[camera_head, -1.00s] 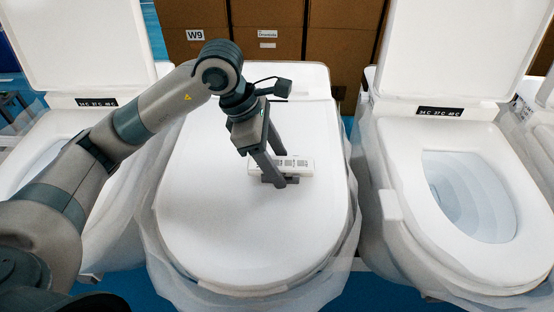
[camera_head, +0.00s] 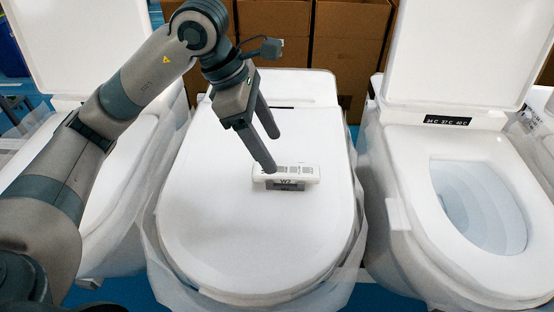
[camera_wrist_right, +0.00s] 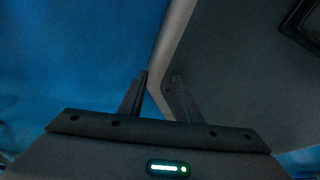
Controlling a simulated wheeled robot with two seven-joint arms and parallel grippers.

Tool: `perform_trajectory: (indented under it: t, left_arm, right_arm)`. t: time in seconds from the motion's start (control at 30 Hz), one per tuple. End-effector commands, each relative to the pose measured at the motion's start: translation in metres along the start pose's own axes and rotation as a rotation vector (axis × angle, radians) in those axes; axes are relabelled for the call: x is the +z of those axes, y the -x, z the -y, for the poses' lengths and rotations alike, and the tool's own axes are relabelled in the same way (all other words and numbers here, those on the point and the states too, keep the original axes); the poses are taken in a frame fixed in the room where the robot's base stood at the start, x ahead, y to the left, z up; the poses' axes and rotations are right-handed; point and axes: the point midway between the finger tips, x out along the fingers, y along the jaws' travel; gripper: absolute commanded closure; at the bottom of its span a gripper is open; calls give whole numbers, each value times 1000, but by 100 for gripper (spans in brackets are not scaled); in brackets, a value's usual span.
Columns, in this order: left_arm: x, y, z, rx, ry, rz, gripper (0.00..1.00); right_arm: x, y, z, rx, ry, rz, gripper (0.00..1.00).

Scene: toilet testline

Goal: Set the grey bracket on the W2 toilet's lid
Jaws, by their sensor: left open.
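The grey bracket (camera_head: 287,185) rests on the closed white lid (camera_head: 235,235) of the middle toilet. Its upper side is white and carries printed dark patterns; the grey part shows at its front. My left gripper (camera_head: 271,151) is open and empty, with its nearer fingertip just above the bracket's left end and its other finger farther back. I cannot tell whether the nearer fingertip touches the bracket. My right gripper (camera_wrist_right: 160,77) shows only in the right wrist view, with its fingers apart and nothing between them.
Toilets with raised lids stand on both sides; the right one (camera_head: 480,205) has an open bowl. Brown cardboard boxes (camera_head: 347,48) stand behind the middle toilet. The front part of its lid is clear. In the right wrist view, a grey panel (camera_wrist_right: 235,70) is close to the fingers.

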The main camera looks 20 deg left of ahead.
Motion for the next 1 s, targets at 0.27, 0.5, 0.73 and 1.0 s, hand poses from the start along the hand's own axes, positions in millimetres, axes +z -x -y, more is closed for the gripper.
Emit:
perform_trajectory:
  t: [0.27,0.5,0.73,1.0]
  left_arm:
    - [0,38,0,2,0,0,35]
    - [0,47,0,-1,0,0,35]
    - [0,47,0,-1,0,0,35]
    - [0,47,0,-1,0,-1,35]
  right_arm:
    - [-50,-4,8,-8,3,-103,69]
    - [-57,-3,12,-13,3,-123,69]
    - [-50,-2,12,-13,3,-114,69]
    - [-48,-3,10,-10,2,-109,69]
